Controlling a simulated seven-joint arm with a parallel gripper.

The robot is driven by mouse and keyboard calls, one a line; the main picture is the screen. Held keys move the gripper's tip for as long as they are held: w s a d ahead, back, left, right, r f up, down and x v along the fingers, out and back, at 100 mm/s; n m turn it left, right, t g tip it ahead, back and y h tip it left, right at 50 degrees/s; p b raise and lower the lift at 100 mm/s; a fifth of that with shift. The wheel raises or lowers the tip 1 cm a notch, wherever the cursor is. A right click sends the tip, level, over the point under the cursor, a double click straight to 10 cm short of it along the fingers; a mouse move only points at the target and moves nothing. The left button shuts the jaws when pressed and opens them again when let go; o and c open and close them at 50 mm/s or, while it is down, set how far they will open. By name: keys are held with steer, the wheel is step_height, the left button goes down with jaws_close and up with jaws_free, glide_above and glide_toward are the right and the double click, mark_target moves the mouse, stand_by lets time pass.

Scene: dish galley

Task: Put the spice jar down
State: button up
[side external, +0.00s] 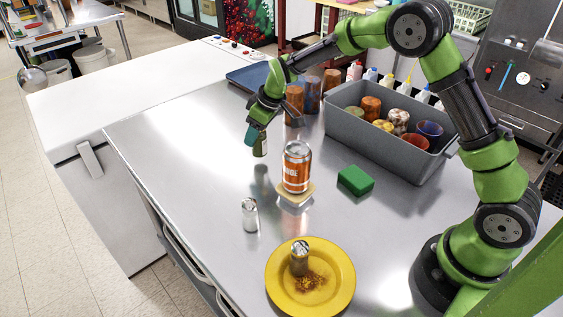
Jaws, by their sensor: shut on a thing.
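My gripper (258,134) is at the upper middle of the side external view, pointing down. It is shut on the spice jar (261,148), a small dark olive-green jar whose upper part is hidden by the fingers. The jar hangs roughly upright, and a faint dark reflection shows on the steel below it. It appears to be a little above the steel table (190,150), but I cannot tell the gap exactly.
An orange can (297,167) on a tan coaster (307,188), a silver shaker (250,215) and a green sponge (356,180) stand nearby. A yellow plate (338,290) holds another shaker (299,258) and spilled brown powder. A grey bin (375,150) of cups stands right. The table's left is clear.

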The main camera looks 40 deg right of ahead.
steer(key=shift+f, duration=1.15)
steer(key=shift+f, duration=0.1)
steer(key=o, duration=1.1)
steer(key=shift+f, duration=0.1)
steer(key=shift+o, duration=0.2)
